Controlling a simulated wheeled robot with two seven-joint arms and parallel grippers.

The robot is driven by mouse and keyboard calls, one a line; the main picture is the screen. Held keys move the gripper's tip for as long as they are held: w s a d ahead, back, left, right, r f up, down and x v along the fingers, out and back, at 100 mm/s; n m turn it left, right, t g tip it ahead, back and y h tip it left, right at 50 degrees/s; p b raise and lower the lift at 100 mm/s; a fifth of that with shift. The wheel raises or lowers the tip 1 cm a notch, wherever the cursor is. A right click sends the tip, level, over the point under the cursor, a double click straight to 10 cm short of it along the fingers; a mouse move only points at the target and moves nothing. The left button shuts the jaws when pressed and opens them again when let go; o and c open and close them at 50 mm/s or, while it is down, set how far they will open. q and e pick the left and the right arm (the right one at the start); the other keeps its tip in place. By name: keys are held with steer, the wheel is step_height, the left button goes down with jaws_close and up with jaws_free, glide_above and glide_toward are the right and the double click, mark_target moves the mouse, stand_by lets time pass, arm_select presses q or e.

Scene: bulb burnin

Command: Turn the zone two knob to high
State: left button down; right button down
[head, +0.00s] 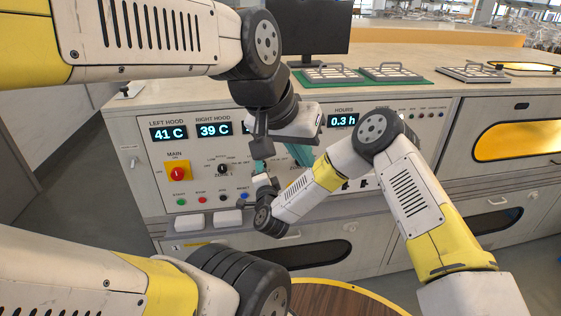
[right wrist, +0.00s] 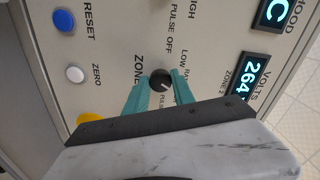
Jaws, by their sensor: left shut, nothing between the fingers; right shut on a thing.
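The zone two knob (right wrist: 160,78) is a small black dial on the white control panel (right wrist: 115,45). In the right wrist view the teal fingertips of my right gripper (right wrist: 159,92) are on both sides of it, shut on it. I cannot clearly read its pointer; the printed HIGH nearest it is not visible. In the head view my right gripper (head: 261,170) is at the panel, and the arms hide the knob. My left gripper (head: 298,153) is shut and empty, in front of the panel, above and to the right of my right gripper.
The zone one knob (head: 223,169) and red-yellow main switch (head: 178,172) are left of my grippers. Displays read 41 C, 39 C and 0.3 h. A blue reset button (right wrist: 63,20), white zero button (right wrist: 75,74) and yellow button (right wrist: 90,119) are close by. Trays stand on top.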

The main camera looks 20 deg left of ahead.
steer(key=shift+m, duration=0.8)
steer(key=c, duration=1.1)
jaws_free()
steer(key=shift+o, duration=0.2)
steer(key=v, duration=0.8)
